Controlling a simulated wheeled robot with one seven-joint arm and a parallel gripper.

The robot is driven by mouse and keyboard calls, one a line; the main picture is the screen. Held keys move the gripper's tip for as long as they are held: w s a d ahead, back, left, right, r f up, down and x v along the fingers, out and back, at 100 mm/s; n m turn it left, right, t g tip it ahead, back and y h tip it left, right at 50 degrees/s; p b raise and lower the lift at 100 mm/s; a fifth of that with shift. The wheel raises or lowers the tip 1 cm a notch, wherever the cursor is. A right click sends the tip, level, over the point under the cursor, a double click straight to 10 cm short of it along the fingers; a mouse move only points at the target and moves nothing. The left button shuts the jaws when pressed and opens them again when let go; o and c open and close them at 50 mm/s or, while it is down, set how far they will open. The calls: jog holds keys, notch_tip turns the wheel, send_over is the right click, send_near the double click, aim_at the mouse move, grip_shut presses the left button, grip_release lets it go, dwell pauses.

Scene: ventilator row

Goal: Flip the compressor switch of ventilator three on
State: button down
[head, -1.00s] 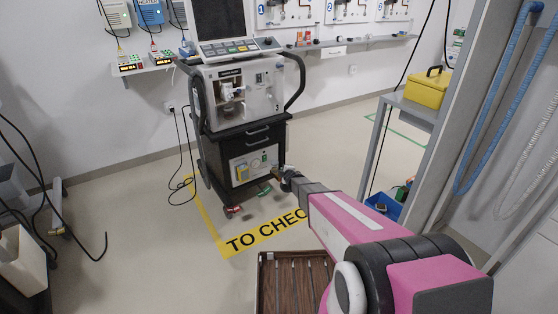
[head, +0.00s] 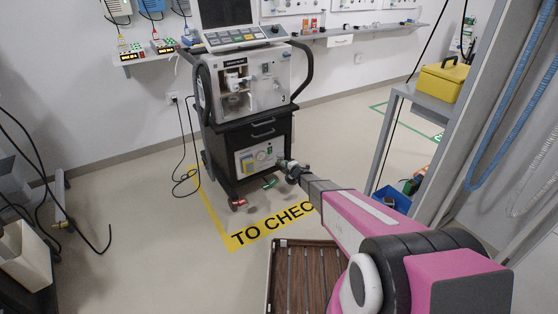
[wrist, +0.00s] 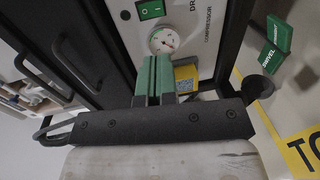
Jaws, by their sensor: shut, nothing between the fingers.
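A ventilator (head: 250,80) stands on a black wheeled cart (head: 262,131) in the head view. A pale compressor panel (head: 247,167) is low on the cart's front. In the wrist view the panel carries a green rocker switch (wrist: 151,10) at the top edge, a round gauge (wrist: 163,40) below it and the printed word COMPRESSOR beside it. My gripper (head: 283,163) is in front of the panel's right side. Its green fingers (wrist: 154,72) are shut and empty, with their tips just below the gauge in the picture; contact cannot be told.
A green tag (wrist: 277,38) sticks out right of the panel. Yellow floor marking (head: 270,230) lies before the cart. A brown slatted tray (head: 300,270) is under my arm. A grey table with a yellow case (head: 442,82) stands right. Floor left of the cart has loose cables.

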aim_at(271, 153)
jog(key=x, duration=1.3)
jog(key=shift+w+a, duration=0.2)
jog(key=shift+w, duration=0.15)
jog(key=shift+w+a+f, duration=0.1)
jog(key=shift+w, duration=0.05)
jog(key=shift+s+d+f, duration=0.1)
jog(key=shift+s+d, duration=0.2)
jog(key=shift+s, duration=0.2)
jog(key=s+d+f, duration=0.1)
jog(key=s+d, duration=0.6)
jog(key=s, duration=0.3)
jog(key=shift+s+d+f, duration=0.25)
jog(key=shift+d+f, duration=0.05)
